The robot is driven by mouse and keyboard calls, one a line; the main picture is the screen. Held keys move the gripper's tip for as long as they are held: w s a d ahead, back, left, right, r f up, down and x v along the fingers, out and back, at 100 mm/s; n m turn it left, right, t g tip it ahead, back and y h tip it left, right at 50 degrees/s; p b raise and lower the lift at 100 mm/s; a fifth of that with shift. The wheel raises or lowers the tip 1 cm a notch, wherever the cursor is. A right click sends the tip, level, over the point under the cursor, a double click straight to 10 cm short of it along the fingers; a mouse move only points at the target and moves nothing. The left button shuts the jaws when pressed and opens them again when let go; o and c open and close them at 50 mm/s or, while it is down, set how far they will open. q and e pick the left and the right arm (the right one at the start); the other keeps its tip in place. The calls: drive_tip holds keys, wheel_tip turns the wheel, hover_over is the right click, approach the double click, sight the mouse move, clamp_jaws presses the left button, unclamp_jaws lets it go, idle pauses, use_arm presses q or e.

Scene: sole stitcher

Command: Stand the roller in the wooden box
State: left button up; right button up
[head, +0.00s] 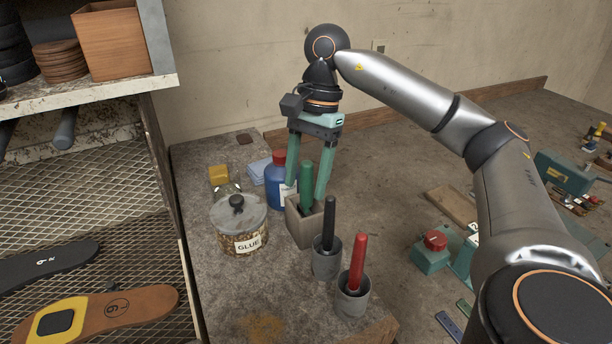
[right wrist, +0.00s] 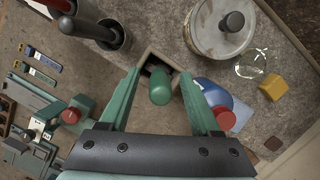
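A green-handled tool, apparently the roller (head: 306,181), stands nearly upright in a small square grey-brown box (head: 304,233), which looks like the wooden box. Its lower end is hidden inside the box. In the right wrist view, the handle (right wrist: 160,88) shows end-on at the opening of the box (right wrist: 147,57). My right gripper (head: 306,192) points down over the box, its teal fingers spread on either side of the handle. In the right wrist view, gaps show between the handle and both fingers (right wrist: 160,98). My left gripper is not in view.
Two grey cups hold a black-handled tool (head: 329,222) and a red-handled tool (head: 358,258) in front of the box. A glue jar (head: 239,222) stands left, and a blue bottle (head: 277,190) close behind. A shelf unit (head: 120,88) with an orange-brown crate (head: 112,42) borders the left.

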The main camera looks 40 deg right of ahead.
drive_tip(key=p+v, duration=0.1)
drive_tip(key=v, duration=0.4)
drive_tip(key=shift+r, duration=0.1)
drive_tip(key=p+v, duration=0.5)
drive_tip(key=v, duration=0.2)
drive_tip(key=shift+r, duration=0.2)
idle(0.6)
